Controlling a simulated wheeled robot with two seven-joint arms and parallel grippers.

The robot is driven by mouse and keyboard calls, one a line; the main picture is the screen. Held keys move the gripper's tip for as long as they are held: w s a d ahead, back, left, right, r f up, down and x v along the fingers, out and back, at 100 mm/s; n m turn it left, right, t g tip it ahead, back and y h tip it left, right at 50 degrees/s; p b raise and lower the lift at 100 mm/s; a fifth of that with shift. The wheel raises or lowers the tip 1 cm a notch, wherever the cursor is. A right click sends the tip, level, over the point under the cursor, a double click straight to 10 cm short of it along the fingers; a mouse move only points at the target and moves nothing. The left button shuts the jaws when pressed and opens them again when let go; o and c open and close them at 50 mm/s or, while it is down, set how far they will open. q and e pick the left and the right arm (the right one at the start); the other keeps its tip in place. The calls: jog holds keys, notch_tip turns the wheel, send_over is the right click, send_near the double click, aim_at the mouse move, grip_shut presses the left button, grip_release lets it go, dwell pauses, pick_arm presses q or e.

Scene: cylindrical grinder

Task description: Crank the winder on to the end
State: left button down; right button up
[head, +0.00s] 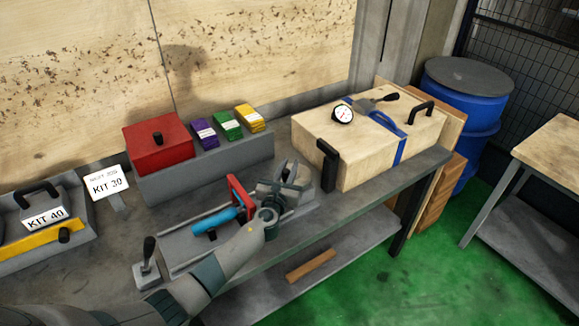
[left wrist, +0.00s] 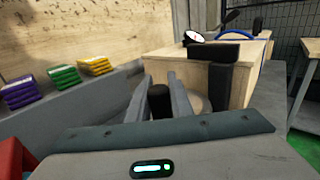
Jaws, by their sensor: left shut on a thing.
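The grey bench device (head: 178,252) lies along the front of the bench, with a blue cylinder (head: 212,221) and an upright red plate (head: 236,186) on it. My left gripper (head: 290,180) is at the right end of this device, beyond the red plate. In the left wrist view, my left gripper (left wrist: 160,98) has its two fingers on either side of a black knob (left wrist: 159,102) and is shut on it. A pale round part (left wrist: 197,103) shows just right of the fingers. The crank's arm is mostly hidden by my gripper. My right gripper is not in view.
A wooden box (head: 340,150) with black handles and a dial (head: 343,115) stands close right of my gripper. A red box (head: 158,143) and coloured packs (head: 228,125) sit on a grey ledge behind. A black-knobbed lever (head: 148,252) stands front left.

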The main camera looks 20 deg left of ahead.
pick_arm(q)
jog(key=shift+a+r+m+h, duration=0.1)
jog(key=shift+m+h, duration=0.2)
jog(key=shift+h, duration=0.1)
jog(key=c, duration=1.6)
grip_release()
jog(key=shift+w, duration=0.15)
jog(key=shift+r+p, duration=0.4)
jog(key=shift+r, duration=0.55)
notch_tip(320, 180, up, 2)
jog(key=shift+r+p, duration=0.2)
jog(key=shift+p, duration=0.15)
jog(key=s+d+r, duration=0.1)
jog(key=d+r, duration=0.1)
jog(key=d, duration=0.1)
jog(key=d+r+b, duration=0.1)
jog(key=d+r, duration=0.1)
jog(key=d, duration=0.2)
jog(key=s+d+r, duration=0.1)
jog(key=d+r, duration=0.1)
jog(key=d, duration=0.2)
jog(key=shift+s+d+r, duration=0.25)
jog(key=shift+s, duration=0.05)
